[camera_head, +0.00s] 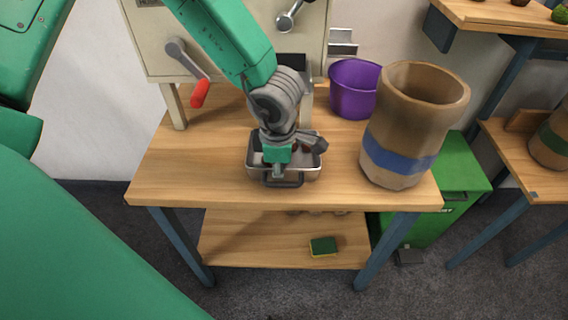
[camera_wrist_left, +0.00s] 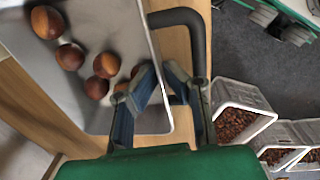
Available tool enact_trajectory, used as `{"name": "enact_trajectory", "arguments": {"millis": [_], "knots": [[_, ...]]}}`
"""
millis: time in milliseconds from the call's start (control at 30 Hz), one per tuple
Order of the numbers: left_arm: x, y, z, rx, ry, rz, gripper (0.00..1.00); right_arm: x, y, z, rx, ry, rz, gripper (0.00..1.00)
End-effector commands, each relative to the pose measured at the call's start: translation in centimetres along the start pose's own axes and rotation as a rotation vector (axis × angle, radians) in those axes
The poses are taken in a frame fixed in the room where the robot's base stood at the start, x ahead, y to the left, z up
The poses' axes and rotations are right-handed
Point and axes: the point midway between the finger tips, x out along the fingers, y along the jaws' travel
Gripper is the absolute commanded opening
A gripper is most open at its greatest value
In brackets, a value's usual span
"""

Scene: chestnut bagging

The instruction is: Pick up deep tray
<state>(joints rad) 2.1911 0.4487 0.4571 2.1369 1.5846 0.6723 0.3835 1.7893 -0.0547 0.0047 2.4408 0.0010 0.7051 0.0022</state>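The deep tray (camera_head: 255,166) is a grey metal tray with a dark handle, standing on the wooden table near its front edge. It also shows in the left wrist view (camera_wrist_left: 98,118), where several brown chestnuts (camera_wrist_left: 70,57) lie inside. My left gripper (camera_head: 277,165) is over the tray's near side, by the handle. In the left wrist view its fingers (camera_wrist_left: 162,70) come down at the rim beside the dark handle (camera_wrist_left: 197,45), tips fairly close together. I cannot tell whether they press on the rim. My right gripper is not in view.
On the table (camera_head: 190,175), a purple bucket (camera_head: 352,92) and a tall brown container with a blue band (camera_head: 410,115) stand to the right. A cream machine with a red-handled lever (camera_head: 200,92) stands behind. A sponge (camera_head: 323,246) lies on the lower shelf. Chestnut-filled bins (camera_wrist_left: 240,108) show below.

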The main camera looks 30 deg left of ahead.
Motion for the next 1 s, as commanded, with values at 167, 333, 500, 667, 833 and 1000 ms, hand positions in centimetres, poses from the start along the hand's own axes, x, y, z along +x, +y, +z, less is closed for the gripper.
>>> {"name": "enact_trajectory", "arguments": {"millis": [167, 333, 500, 667, 833, 1000], "knots": [[0.9, 0.0, 0.0, 0.001, -0.002, 0.001, 0.08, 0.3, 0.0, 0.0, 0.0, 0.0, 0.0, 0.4], [0.8, 0.0, 0.0, 0.001, -0.002, 0.001, 0.0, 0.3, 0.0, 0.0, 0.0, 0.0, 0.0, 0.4], [0.8, 0.0, 0.0, 0.001, -0.002, 0.001, 0.0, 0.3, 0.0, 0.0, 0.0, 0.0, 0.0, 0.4], [0.7, 0.1, 0.0, 0.001, -0.002, 0.001, 0.0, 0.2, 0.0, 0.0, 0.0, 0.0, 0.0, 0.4], [-1.2, 0.3, 0.1, 0.0, -0.003, 0.003, 0.0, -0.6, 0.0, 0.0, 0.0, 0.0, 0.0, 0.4], [-4.8, 0.7, 0.1, -0.001, -0.005, 0.003, 0.0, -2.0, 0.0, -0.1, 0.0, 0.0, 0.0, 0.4]]}}
